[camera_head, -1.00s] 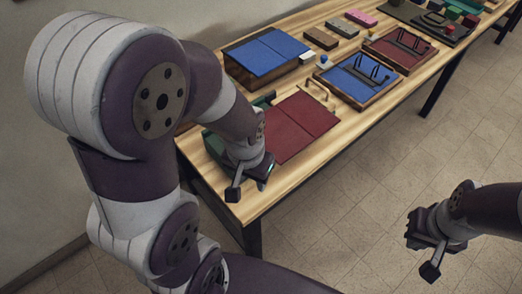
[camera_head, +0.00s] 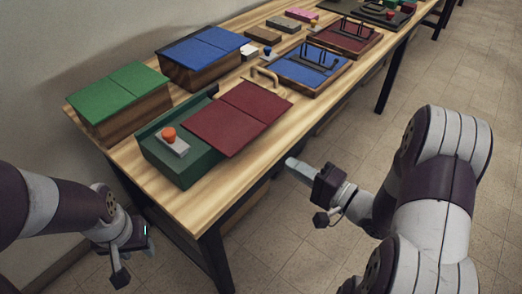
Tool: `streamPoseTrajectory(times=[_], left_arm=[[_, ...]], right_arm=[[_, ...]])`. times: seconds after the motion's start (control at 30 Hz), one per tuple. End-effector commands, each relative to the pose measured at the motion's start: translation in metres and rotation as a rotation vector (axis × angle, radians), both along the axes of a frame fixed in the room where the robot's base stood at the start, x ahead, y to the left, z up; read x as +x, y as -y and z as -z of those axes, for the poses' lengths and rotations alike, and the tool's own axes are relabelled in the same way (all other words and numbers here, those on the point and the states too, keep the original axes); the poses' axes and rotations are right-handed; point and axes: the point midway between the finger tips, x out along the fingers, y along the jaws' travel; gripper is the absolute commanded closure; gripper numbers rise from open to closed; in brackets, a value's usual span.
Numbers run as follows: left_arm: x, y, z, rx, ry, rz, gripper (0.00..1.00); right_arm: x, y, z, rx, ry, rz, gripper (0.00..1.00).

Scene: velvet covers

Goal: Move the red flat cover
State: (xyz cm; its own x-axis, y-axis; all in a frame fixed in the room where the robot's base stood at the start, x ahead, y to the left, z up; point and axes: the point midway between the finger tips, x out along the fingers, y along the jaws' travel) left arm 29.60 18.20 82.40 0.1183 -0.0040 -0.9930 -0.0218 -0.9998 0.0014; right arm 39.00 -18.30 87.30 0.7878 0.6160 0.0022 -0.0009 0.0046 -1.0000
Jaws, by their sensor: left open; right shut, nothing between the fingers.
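The red flat cover (camera_head: 238,116) is a dark red sheet with a seam across its middle. It lies tilted slightly across the right part of a dark green box (camera_head: 172,160) on the wooden table and reaches past the box's right end. My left gripper (camera_head: 138,236) is open and empty, off the table's near left corner, well away from the cover. My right gripper (camera_head: 300,168) is shut and empty, just off the table's front edge, to the lower right of the cover and apart from it.
Green-covered (camera_head: 117,97) and blue-covered (camera_head: 202,52) boxes stand behind. A wooden handle (camera_head: 265,75) and a blue tray (camera_head: 310,68) lie beyond the cover. The table's near left corner (camera_head: 190,205) is bare.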

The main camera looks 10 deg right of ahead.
Motion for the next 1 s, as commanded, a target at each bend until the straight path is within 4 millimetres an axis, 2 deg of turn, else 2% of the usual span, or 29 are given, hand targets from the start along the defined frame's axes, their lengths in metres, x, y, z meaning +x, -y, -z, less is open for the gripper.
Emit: streamPoseTrajectory(times=[0.3,0.5,1.0], left_arm=[[0.000,0.000,0.011,0.000,0.000,0.000,0.57],[0.000,0.000,0.014,0.000,-0.001,0.000,0.57],[0.000,0.000,0.013,0.000,-0.001,0.000,0.57]], right_arm=[[0.053,-0.043,0.001,-0.003,0.003,-0.004,1.00],[0.075,-0.059,0.001,-0.003,0.001,-0.001,1.00],[0.084,-0.066,-0.001,-0.004,0.000,0.000,1.00]])
